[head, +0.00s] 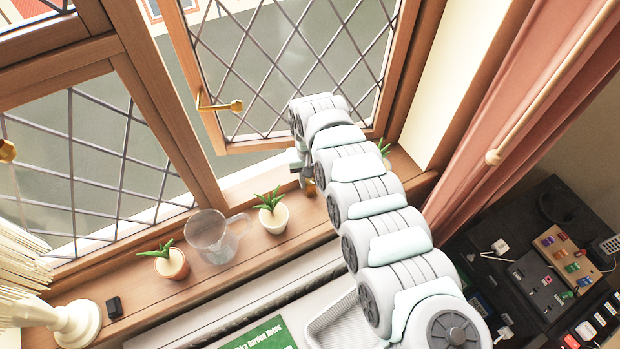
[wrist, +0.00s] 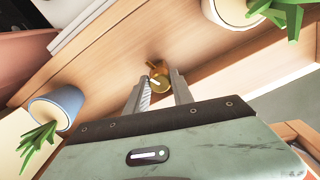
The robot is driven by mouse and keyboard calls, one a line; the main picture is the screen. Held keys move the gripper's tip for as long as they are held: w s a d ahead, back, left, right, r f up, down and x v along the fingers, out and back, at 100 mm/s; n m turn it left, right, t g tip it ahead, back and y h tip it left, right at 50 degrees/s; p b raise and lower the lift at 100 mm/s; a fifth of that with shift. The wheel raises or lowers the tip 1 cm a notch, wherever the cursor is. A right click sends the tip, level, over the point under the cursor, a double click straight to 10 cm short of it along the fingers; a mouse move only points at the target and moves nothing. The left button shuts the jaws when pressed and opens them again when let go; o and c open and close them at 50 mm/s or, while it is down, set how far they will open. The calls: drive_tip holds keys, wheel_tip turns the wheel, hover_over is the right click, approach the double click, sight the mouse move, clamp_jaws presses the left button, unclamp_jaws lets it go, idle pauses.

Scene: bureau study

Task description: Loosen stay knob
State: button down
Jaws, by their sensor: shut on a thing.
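The brass stay knob (wrist: 157,82) sits low at the window sill, between my fingertips in the wrist view. In the head view a small brass part (head: 311,188) shows just below my gripper (head: 299,172). My gripper (wrist: 162,80) is shut on the knob, with one finger on each side of it. The leaded casement (head: 290,65) stands swung open above the sill. My arm and gripper hide most of the stay in the head view.
On the sill stand a white potted plant (head: 272,217), a glass jug (head: 213,240) and a terracotta-coloured potted plant (head: 170,263). The wrist view shows a blue pot (wrist: 58,108) and a white pot (wrist: 228,12) beside my gripper. A pink curtain (head: 520,90) hangs at right.

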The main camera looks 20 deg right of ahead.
drive_tip(key=n, duration=0.3)
drive_tip(key=shift+r+n, duration=0.1)
drive_tip(key=shift+n, duration=0.2)
drive_tip(key=n, duration=0.3)
drive_tip(key=shift+n, duration=0.3)
drive_tip(key=n, duration=0.3)
drive_tip(key=shift+d+n, duration=0.1)
drive_tip(key=shift+n, duration=0.3)
drive_tip(key=n, duration=0.3)
drive_tip(key=shift+n+b, duration=0.3)
drive_tip(key=shift+b, duration=0.1)
drive_tip(key=n+b, duration=0.1)
drive_tip(key=n, duration=0.4)
drive_tip(key=n+b, duration=0.1)
drive_tip(key=n, duration=0.4)
drive_tip(key=shift+n+b, duration=0.3)
drive_tip(key=shift+n, duration=0.1)
drive_tip(key=c, duration=1.1)
unclamp_jaws()
